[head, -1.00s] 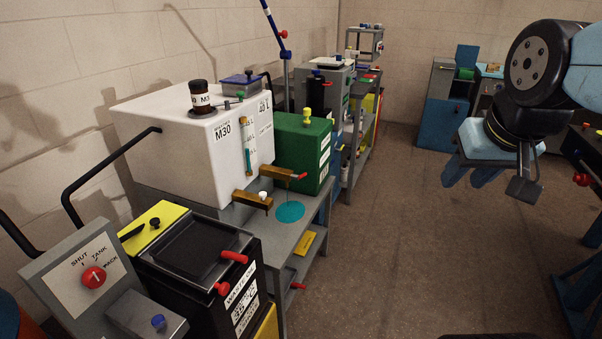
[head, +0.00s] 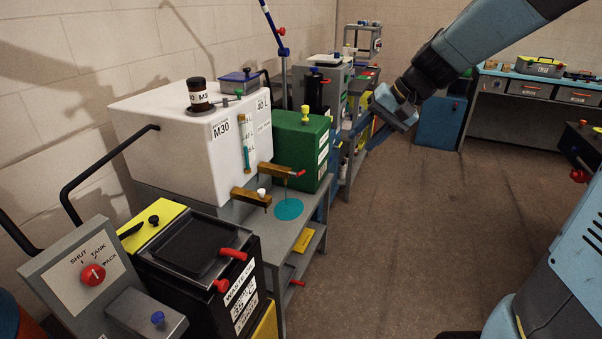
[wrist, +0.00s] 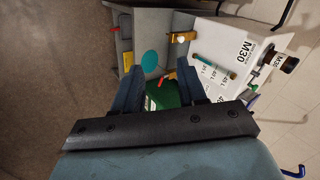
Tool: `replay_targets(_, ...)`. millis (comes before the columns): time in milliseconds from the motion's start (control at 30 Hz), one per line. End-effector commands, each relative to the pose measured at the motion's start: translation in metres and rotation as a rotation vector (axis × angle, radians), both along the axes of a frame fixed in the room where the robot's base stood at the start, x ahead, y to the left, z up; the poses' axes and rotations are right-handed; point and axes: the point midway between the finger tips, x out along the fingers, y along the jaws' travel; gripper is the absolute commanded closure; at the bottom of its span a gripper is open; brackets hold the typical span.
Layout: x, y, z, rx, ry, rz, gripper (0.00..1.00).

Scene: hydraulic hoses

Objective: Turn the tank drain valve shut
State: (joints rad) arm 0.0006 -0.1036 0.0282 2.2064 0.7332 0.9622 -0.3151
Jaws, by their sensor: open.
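A white tank (head: 175,150) marked M30 and 40 L stands on a grey bench at left. Two brass taps stick out from its front: one with a white knob (head: 251,197), one with a red handle end (head: 287,172). I cannot tell for certain which is the drain valve. In the wrist view the white-knob tap (wrist: 182,38) shows beyond my fingers; the other is mostly hidden. My gripper (head: 397,107) is open and empty, to the right of the tank, apart from both taps. Its fingers show in the wrist view (wrist: 161,72).
A green box (head: 300,150) stands beside the tank. At front left are a panel with a red SHUT/TANK/PACK knob (head: 93,275) and a black waste unit (head: 195,250). A blue pole (head: 272,22) rises behind. The floor (head: 420,220) right of the bench is clear.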

Motion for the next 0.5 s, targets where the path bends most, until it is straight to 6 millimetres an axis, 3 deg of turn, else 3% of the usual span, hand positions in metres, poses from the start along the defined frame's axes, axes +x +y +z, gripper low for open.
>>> replay_targets(500,0.148,0.051,-0.079,0.367,0.113,-0.098,0.59)
